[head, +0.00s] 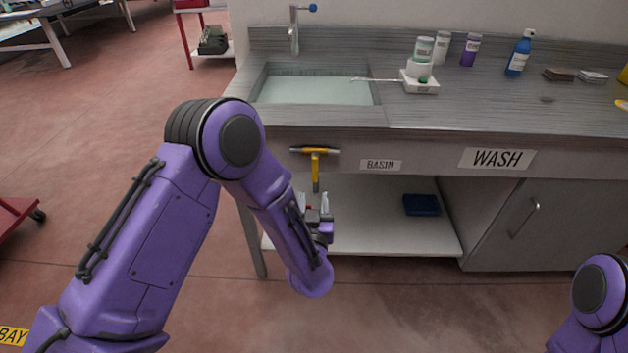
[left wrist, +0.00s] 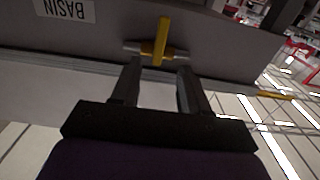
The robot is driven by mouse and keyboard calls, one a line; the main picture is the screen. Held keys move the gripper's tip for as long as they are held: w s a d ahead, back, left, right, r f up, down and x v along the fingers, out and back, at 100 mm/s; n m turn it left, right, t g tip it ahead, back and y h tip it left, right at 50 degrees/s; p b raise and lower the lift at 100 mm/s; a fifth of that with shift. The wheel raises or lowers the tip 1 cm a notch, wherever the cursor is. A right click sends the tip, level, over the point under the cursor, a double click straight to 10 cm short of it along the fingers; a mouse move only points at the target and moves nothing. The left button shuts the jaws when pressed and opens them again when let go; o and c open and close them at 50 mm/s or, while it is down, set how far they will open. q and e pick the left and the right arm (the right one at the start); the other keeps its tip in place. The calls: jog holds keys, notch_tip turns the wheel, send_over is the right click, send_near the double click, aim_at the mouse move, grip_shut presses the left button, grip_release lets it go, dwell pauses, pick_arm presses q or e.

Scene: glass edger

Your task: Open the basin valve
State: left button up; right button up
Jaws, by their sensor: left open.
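The basin valve sits on the front panel below the sink, left of the BASIN label (head: 380,165). In the left wrist view the yellow handle (left wrist: 162,38) stands across the pipe (left wrist: 133,47), just beyond my fingertips. My left gripper (head: 313,203) is below the handle, partly hidden by my forearm. In the left wrist view my left gripper (left wrist: 158,72) is open and empty, its fingers apart with the handle roughly in line with the gap. My right gripper is out of view.
The sink (head: 313,89) is full of water under a tap (head: 294,35). The counter (head: 470,110) holds bottles and a small white device (head: 419,85). Below is a shelf (head: 390,235) with a blue item (head: 421,205), and a cabinet door (head: 550,225) at right.

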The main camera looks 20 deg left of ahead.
aim_at(315, 173)
pick_arm(q)
jog(key=x, duration=0.9)
jog(key=shift+w+a+f, duration=0.15)
jog(key=shift+w, duration=0.1)
grip_shut()
